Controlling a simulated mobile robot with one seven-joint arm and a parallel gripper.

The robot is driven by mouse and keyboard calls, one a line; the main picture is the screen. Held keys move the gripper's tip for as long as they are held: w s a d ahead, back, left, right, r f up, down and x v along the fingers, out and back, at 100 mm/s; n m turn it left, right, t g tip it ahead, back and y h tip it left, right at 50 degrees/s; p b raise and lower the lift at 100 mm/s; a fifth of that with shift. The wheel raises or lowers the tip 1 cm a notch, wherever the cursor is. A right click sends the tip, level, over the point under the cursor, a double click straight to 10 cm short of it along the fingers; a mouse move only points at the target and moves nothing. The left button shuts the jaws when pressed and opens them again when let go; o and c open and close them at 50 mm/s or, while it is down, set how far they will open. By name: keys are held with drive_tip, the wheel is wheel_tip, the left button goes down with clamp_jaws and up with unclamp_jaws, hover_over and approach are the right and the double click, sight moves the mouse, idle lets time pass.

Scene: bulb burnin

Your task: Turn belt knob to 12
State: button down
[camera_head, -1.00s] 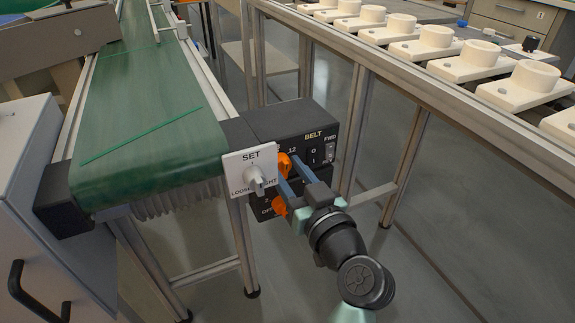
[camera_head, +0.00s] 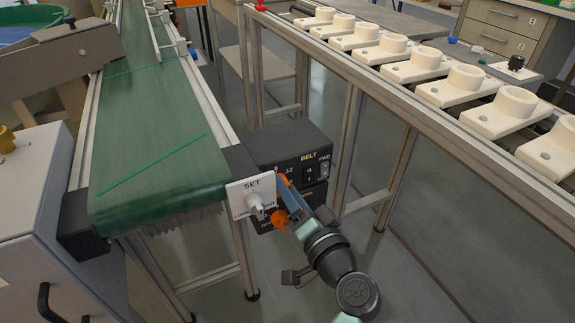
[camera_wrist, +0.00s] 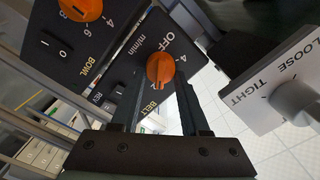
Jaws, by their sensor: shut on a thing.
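The orange belt knob (camera_wrist: 160,70) sits on a black panel marked BELT and m/min, with OFF and several numbers around it. In the wrist view my gripper (camera_wrist: 162,80) has a finger on each side of the knob and is shut on it. In the head view the belt knob (camera_head: 286,181) is mostly hidden by my gripper (camera_head: 287,190). The belt control box (camera_head: 290,145) has the BELT label and a FWD switch. I cannot read exactly which mark the knob points at.
A second orange knob (camera_wrist: 80,8) is on the BOWL panel. The green conveyor (camera_head: 150,120) is to the left, and a frame with white holders (camera_head: 395,60) to the right.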

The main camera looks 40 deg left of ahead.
drive_tip(key=shift+m, duration=0.5)
drive_tip(key=shift+f+p, duration=0.1)
drive_tip(key=shift+p, duration=0.2)
drive_tip(key=shift+c, duration=2)
unclamp_jaws()
drive_tip(key=p+v, duration=0.3)
drive_tip(key=v, duration=1)
